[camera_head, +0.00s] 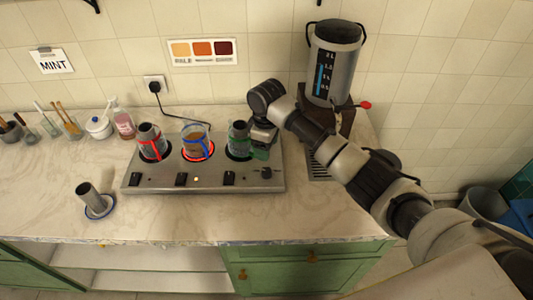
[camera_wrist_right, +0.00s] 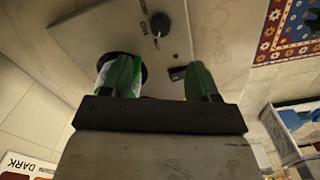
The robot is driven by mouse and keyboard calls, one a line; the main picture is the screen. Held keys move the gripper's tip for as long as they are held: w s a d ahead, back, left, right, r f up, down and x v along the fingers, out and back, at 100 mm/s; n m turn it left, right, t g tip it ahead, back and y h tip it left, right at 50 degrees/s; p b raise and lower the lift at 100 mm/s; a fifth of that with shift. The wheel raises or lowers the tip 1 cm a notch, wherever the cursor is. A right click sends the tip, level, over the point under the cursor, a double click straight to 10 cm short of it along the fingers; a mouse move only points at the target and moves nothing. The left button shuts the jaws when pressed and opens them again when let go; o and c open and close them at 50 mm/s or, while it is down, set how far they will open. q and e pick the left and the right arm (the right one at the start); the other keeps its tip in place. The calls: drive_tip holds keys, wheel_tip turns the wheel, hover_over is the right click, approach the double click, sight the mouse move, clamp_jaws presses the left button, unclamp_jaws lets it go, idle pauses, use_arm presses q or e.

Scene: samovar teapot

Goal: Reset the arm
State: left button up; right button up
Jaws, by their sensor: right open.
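My right arm reaches in from the lower right in the head view, passing in front of the metal urn's stand. My right gripper (camera_head: 262,150) points down over the right end of the hot plate, just right of the pot with green marking (camera_head: 238,136). Its two green fingers are apart in the right wrist view (camera_wrist_right: 160,85), with nothing clearly between them. The pot is partly hidden behind the left finger there; I cannot tell whether they touch. My left gripper is not in view.
The hot plate (camera_head: 150,183) also holds a red-banded pot (camera_head: 151,142) and a glass pot with a blue handle (camera_head: 196,142). The urn (camera_head: 333,65) stands behind my right arm. A metal cup (camera_head: 90,196) stands at front left. The counter's front middle is clear.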

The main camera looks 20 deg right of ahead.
idle(0.4)
drive_tip(key=shift+m+t+y, duration=0.6)
drive_tip(key=shift+m+y, duration=0.3)
drive_tip(key=s+a+f, duration=0.1)
drive_tip(key=s+f, duration=0.1)
drive_tip(key=s, duration=0.3)
drive_tip(key=s+a+f, duration=0.2)
drive_tip(key=s+f, duration=0.1)
drive_tip(key=s, duration=0.2)
drive_tip(key=s+a+f, duration=0.2)
drive_tip(key=s+f, duration=0.1)
drive_tip(key=s, duration=0.2)
drive_tip(key=shift+f, duration=0.2)
drive_tip(key=s+d+r+m+t+h, duration=0.1)
drive_tip(key=s+d+r+m, duration=0.2)
drive_tip(key=s, duration=0.7)
drive_tip(key=s+d+r+m+t+h, duration=0.1)
drive_tip(key=s+d+m, duration=0.4)
drive_tip(key=s, duration=0.5)
wheel_tip(320, 180, down, 29)
drive_tip(key=n+g+b, duration=0.1)
drive_tip(key=n+b, duration=0.1)
drive_tip(key=s+d+f+g+b, duration=0.1)
drive_tip(key=s+d+f, duration=0.2)
drive_tip(key=s+f, duration=1.3)
drive_tip(key=shift+s+d+f+b, duration=0.2)
drive_tip(key=shift+s+f+b, duration=0.05)
drive_tip(key=shift+f+b, duration=0.15)
